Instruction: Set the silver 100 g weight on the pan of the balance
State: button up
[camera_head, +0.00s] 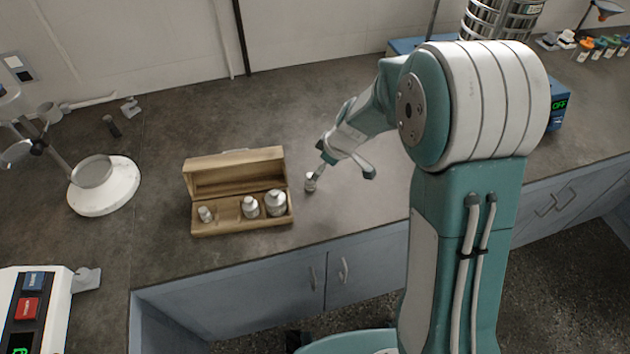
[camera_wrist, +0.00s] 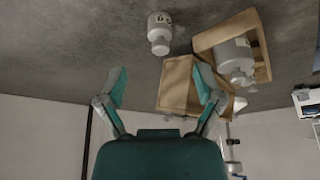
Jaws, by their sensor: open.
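A small silver weight (camera_head: 311,182) stands upright on the bench just right of an open wooden box. It also shows in the wrist view (camera_wrist: 160,34), beyond my fingertips and between their lines; its label is too small to read. My gripper (camera_head: 343,164) is open and empty, just above and right of this weight in the head view; both its fingers show apart in the wrist view (camera_wrist: 160,90). A white device with blue and red buttons (camera_head: 40,300), probably the balance, is cut off at the lower left. Its pan is not visible there.
The wooden box (camera_head: 234,160) holds several silver weights (camera_head: 250,207). A white round base with a metal dish (camera_head: 104,197) and a stand are at left. Bare bench lies between box and base. The bench's front edge is close below the box.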

aim_at(308, 178)
jog(key=a+f, duration=0.2)
jog(key=a, duration=0.1)
jog(key=shift+w+f, duration=0.35)
jog(key=f, duration=0.1)
jog(key=w+f, duration=0.1)
jog(key=f, duration=0.1)
jog(key=shift+d+f, duration=0.2)
jog(key=shift+w+d+f, duration=0.1)
jog(key=shift+w+f, duration=0.05)
jog(key=shift+f, duration=0.4)
jog(key=shift+a, duration=0.45)
jog(key=shift+c, duration=1)
jog(key=shift+a, duration=0.15)
grip_shut()
jog(key=shift+d, duration=0.4)
